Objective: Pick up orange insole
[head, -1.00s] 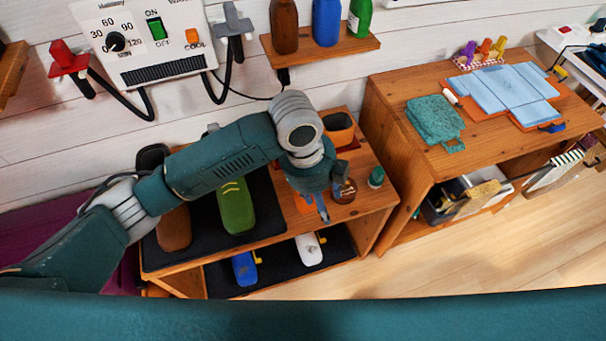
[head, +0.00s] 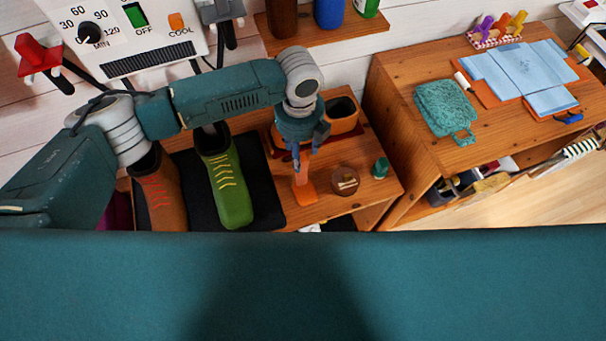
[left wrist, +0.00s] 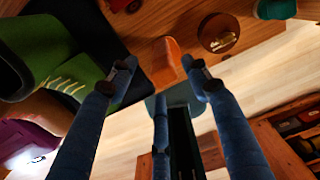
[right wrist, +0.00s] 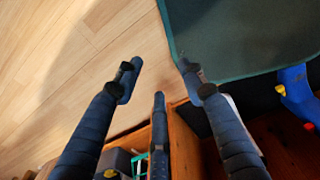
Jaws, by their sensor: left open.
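The orange insole (head: 304,188) is at the front of the wooden bench top, right of the black mat, partly hidden by my left gripper. My left gripper (head: 308,152) points down above it, open. In the left wrist view, the insole (left wrist: 168,62) shows between and beyond the two spread fingertips (left wrist: 160,70); I see no contact. My right gripper (right wrist: 158,75) shows only in the right wrist view. Its fingers are apart and empty, low over the floor near a teal panel.
A brown shoe (head: 158,190) and a green shoe (head: 226,180) stand on the black mat (head: 264,190). A second wooden table (head: 400,100) stands further right.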

